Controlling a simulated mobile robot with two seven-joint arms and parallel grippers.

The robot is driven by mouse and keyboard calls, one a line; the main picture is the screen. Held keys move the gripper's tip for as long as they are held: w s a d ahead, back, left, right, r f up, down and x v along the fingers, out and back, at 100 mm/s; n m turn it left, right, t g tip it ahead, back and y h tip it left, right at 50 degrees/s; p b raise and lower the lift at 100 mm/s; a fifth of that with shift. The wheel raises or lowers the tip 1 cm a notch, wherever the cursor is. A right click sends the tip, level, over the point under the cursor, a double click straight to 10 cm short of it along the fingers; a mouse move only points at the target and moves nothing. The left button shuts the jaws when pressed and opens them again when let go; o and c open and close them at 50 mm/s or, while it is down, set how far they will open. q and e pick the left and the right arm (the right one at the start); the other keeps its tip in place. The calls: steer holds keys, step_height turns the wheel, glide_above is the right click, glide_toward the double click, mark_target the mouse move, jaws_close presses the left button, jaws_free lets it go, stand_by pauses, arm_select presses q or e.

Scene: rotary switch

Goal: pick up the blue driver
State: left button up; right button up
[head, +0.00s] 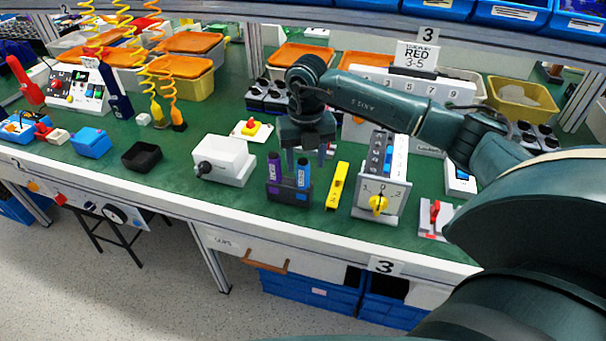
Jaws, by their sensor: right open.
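A blue upright handle (303,173), which looks like the blue driver, stands in a dark holder (288,194) next to a purple one (273,168). My right gripper (306,156) is open and points down at the holder. Its fingers show around the top of the blue handle in the picture; I cannot tell whether they touch it or are behind it. A darker blue tool (115,92) also stands or hangs at the left, away from the gripper. My left gripper is not in view.
A yellow tool (337,185) lies right of the holder, beside a grey box with a yellow rotary knob (378,203). A white box with a black knob (224,160) is on the left.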

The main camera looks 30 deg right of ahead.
mark_target(304, 188)
steer(key=f, duration=0.3)
steer(key=shift+s+a+f+p, duration=0.15)
steer(key=shift+a+f+p, duration=0.15)
steer(key=shift+f+p, duration=0.1)
steer(key=shift+f, duration=0.55)
steer(key=shift+c, duration=0.4)
steer(key=c, duration=1)
